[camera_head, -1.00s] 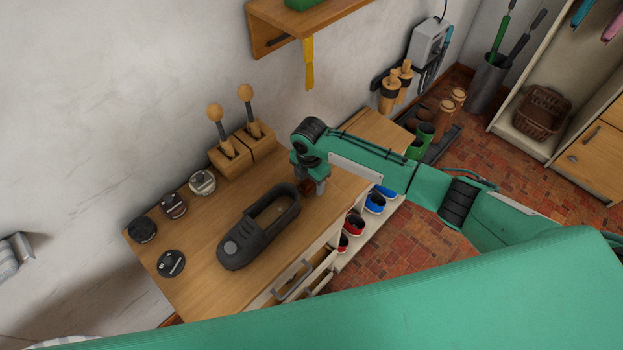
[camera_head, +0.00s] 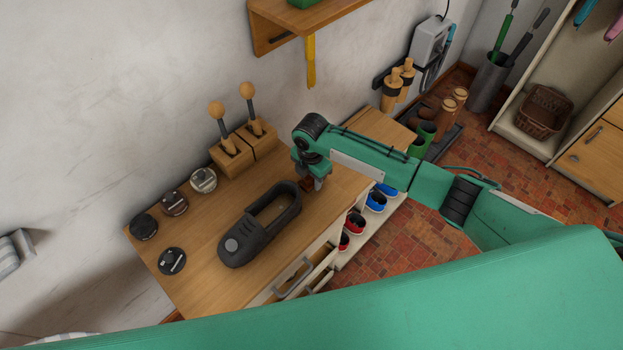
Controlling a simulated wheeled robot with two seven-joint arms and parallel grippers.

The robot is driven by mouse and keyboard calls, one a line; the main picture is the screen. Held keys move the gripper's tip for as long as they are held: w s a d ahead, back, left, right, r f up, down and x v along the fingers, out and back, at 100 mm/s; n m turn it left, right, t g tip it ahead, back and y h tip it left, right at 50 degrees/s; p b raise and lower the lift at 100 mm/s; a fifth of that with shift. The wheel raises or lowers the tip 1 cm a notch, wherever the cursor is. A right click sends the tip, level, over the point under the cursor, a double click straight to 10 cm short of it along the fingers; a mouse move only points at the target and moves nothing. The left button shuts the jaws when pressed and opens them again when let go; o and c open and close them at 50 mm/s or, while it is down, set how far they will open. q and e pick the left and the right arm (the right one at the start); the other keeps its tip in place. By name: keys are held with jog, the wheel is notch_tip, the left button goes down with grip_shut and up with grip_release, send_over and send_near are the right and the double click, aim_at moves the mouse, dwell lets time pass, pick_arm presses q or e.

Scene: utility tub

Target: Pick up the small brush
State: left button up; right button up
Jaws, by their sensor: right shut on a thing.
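My right gripper (camera_head: 316,184) points down at the back right part of the wooden bench top (camera_head: 215,275). It is shut on a small dark brown thing, seemingly the small brush (camera_head: 306,185), of which only a little shows beside the fingers. The rest is hidden by the fingers and wrist. I cannot tell whether it touches the bench top. My left gripper is out of view.
Two wooden blocks (camera_head: 230,157) with knobbed sticks stand behind. Several round tins (camera_head: 204,180) sit at the left. A wall shelf (camera_head: 272,40) with a yellow hanging strip (camera_head: 311,62) is above.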

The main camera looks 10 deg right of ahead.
notch_tip(320, 180, up, 19)
jog(key=b, duration=0.3)
jog(key=o, duration=0.4)
jog(key=shift+c, duration=0.9)
